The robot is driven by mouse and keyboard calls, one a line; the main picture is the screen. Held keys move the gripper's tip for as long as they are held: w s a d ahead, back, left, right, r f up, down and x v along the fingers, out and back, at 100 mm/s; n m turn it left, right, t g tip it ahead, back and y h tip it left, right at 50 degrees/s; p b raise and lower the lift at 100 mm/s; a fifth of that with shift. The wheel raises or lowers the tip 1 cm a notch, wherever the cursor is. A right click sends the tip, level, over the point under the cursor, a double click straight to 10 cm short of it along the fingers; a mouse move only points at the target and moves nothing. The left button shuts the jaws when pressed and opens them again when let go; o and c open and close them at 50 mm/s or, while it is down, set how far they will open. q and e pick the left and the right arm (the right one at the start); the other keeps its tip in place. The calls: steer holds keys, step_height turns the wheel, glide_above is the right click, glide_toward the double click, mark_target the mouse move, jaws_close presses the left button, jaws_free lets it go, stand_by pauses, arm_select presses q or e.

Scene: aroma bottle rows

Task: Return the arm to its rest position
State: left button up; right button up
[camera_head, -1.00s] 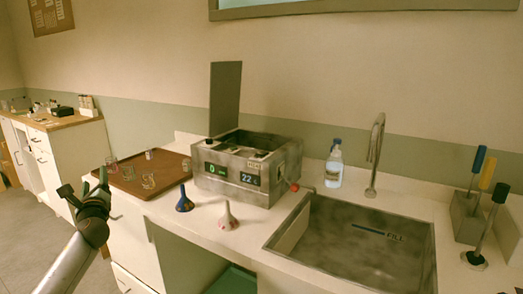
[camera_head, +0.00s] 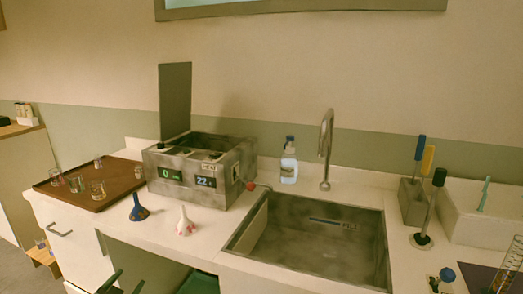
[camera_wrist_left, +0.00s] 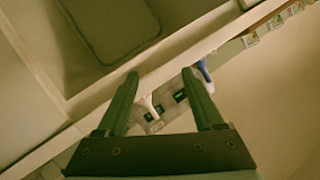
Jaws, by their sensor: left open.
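My right gripper is out of view.
A metal heating box (camera_head: 200,175) with its lid up stands behind the bottles. A brown tray (camera_head: 103,202) with several glasses is at left. A sink (camera_head: 310,245), a soap bottle (camera_head: 289,164) and a rack of tools (camera_head: 412,200) are to the right.

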arm_select(q)
steer(key=s+d+f+g+h, duration=0.2)
steer(key=s+d+f+g, duration=0.1)
steer(key=s+d+f, duration=0.9)
steer(key=s+d+f+n+g+h, duration=0.1)
steer(key=s+d+f, duration=0.25)
steer(key=s, duration=0.55)
steer(key=s+d+f+n+g+h, duration=0.1)
steer(key=s+d+f, duration=0.1)
steer(key=s+d, duration=0.5)
step_height(320, 180, up, 5)
steer(key=s+a+p, duration=0.1)
steer(key=s+p, duration=0.1)
steer(key=p, duration=0.3)
steer(key=shift+s+a+n+p, duration=0.25)
steer(key=shift+a+n+p, duration=0.05)
steer(key=shift+a, duration=0.05)
steer(key=shift+r, duration=0.1)
